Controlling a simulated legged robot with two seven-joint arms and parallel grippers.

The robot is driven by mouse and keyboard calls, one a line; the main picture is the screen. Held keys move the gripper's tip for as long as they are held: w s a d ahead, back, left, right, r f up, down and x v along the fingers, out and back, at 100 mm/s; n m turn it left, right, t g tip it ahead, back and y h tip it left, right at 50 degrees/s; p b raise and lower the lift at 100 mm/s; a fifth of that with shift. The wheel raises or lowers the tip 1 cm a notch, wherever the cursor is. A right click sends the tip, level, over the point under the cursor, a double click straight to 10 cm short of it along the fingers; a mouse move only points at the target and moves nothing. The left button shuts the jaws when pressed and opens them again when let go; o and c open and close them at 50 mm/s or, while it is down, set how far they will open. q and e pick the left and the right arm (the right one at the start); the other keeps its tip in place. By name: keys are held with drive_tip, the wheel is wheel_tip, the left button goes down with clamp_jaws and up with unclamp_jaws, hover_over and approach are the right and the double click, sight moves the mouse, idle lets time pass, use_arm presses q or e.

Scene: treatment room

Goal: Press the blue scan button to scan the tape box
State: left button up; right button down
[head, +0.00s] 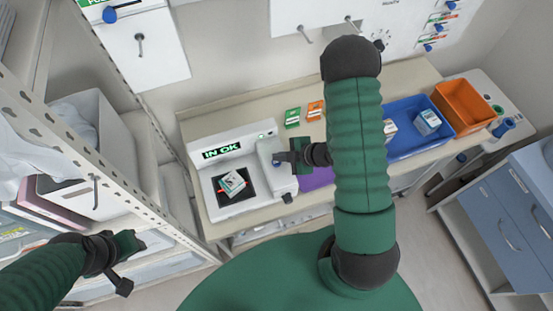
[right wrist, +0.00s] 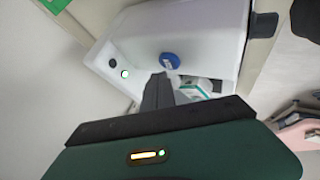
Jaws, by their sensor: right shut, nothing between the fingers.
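The white scanner (head: 207,136) stands on the counter, and its green display reads IN OK. The tape box (head: 233,183), white with green and red marks, lies at an angle on the scanner's black pad. It also shows partly behind my fingers in the right wrist view (right wrist: 196,90). The round blue scan button (right wrist: 169,60) is on the scanner's white housing. My right gripper (head: 281,157) is shut and empty at the housing. Its dark fingertips (right wrist: 158,78) are just short of the button in the picture; contact cannot be told. My left gripper (head: 128,264) hangs at the lower left, away from the scanner.
A green box (head: 292,117) and an orange box (head: 315,110) stand behind the scanner. A blue tray (head: 403,110) with boxes and an orange bin (head: 461,104) are to the right. A perforated metal shelf post (head: 100,80) rises at left. A purple item lies partly behind my right arm.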

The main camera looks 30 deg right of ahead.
drive_tip(key=shift+r, duration=0.15)
wheel_tip(320, 180, up, 5)
drive_tip(key=p, duration=0.4)
idle(0.8)
